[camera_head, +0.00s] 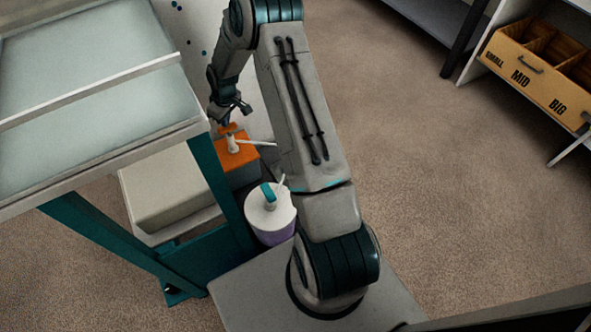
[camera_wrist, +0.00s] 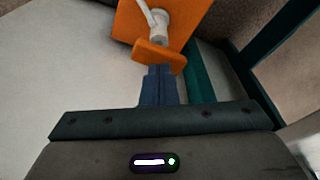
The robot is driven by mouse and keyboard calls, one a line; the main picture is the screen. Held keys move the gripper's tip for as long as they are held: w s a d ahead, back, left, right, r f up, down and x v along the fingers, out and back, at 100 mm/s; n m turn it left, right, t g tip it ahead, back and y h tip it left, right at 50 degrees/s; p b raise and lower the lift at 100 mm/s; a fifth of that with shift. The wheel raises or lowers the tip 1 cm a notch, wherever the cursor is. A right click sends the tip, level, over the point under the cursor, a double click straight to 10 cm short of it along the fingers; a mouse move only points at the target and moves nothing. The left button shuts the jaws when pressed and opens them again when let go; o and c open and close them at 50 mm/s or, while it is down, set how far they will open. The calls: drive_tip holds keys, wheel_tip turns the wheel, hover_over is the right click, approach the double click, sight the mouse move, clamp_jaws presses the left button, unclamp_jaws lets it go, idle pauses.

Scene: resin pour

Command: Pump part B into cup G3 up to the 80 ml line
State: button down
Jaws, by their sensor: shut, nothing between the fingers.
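An orange container (camera_head: 236,152) with a white pump stands at the lower shelf's edge. Its pump (camera_head: 233,143) has a spout pointing right; the pump also shows in the wrist view (camera_wrist: 159,22). An orange pump head (camera_wrist: 160,56) sits at my fingertips in the wrist view. My gripper (camera_head: 226,122) is shut and empty, right over this pump; I cannot tell whether it touches the head. A second container (camera_head: 270,218), white and purple with a teal-topped pump, stands nearer. No label marks which is part B. I see no cup in either view.
A glass-topped table (camera_head: 80,50) with teal legs stands at the left. A pale grey box (camera_head: 165,190) sits beneath it, left of the orange container. A wooden bin (camera_head: 540,75) marked SMALL, MID and BIG is at the upper right. The carpet between is clear.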

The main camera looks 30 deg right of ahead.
wheel_tip(320, 180, up, 6)
drive_tip(key=p, duration=0.3)
drive_tip(key=shift+p, duration=0.4)
drive_tip(key=s+r+m+p, duration=0.1)
drive_tip(key=s+r+p, duration=0.35)
drive_tip(key=r, duration=0.65)
drive_tip(key=s+r+m+h+p, duration=0.1)
drive_tip(key=s+r+p, duration=0.35)
drive_tip(key=r, duration=0.65)
drive_tip(key=s+r+p, duration=0.4)
drive_tip(key=r+p, duration=0.1)
drive_tip(key=r, duration=0.6)
drive_tip(key=s+r+m+p, duration=0.4)
drive_tip(key=s+r+p, duration=0.8)
drive_tip(key=s+r, duration=0.8)
drive_tip(key=shift+s+r+t, duration=0.3)
drive_tip(key=shift+s+t, duration=0.1)
drive_tip(key=shift+s, duration=0.3)
